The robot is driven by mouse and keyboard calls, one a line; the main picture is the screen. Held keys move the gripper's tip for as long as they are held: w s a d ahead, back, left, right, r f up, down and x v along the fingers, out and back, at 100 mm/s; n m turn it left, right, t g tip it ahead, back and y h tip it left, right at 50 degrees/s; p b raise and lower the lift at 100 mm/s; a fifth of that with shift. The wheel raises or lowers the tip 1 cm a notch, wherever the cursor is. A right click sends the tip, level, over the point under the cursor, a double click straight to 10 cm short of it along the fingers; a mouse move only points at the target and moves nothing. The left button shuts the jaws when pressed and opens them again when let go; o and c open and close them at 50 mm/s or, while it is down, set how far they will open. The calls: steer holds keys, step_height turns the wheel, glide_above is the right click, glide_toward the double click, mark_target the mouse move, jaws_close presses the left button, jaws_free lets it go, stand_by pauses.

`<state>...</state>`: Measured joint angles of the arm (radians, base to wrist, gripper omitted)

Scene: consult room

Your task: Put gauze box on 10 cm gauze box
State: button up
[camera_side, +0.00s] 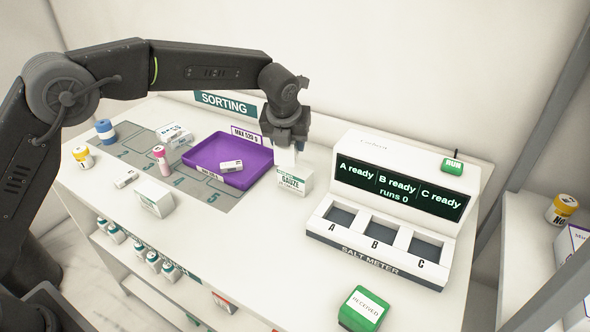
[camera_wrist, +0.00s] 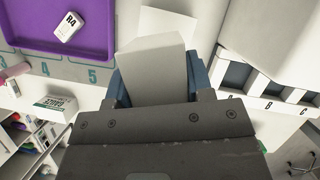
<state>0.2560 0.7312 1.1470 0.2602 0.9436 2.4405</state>
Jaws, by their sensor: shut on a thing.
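In the wrist view my gripper (camera_wrist: 160,88) is shut on a plain white box face (camera_wrist: 153,68), with blue fingers on both sides. I cannot tell whether this box touches the table. Another white gauze box (camera_side: 153,198) stands on the table at the left front; it also shows in the wrist view (camera_wrist: 55,107). Its size marking is too small to read.
The purple tray (camera_side: 213,173) holds a small white carton (camera_side: 231,166). The salt meter (camera_side: 366,239) stands at the right and a green box (camera_side: 361,309) in front. Bottles and cartons stand at the left. Table between left gauze box and meter is clear.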

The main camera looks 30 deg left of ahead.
mark_target(296, 168)
steer(key=w+f+m, duration=0.1)
steer(key=f, duration=0.1)
steer(key=w+f+m+h, duration=0.1)
steer(key=f, duration=0.1)
steer(key=w+f+m, duration=0.1)
steer(key=w+f, duration=0.1)
steer(key=f, duration=0.1)
steer(key=shift+a+m, duration=0.2)
steer(key=shift+m, duration=0.2)
steer(key=shift+f, duration=0.1)
steer(key=o, duration=1)
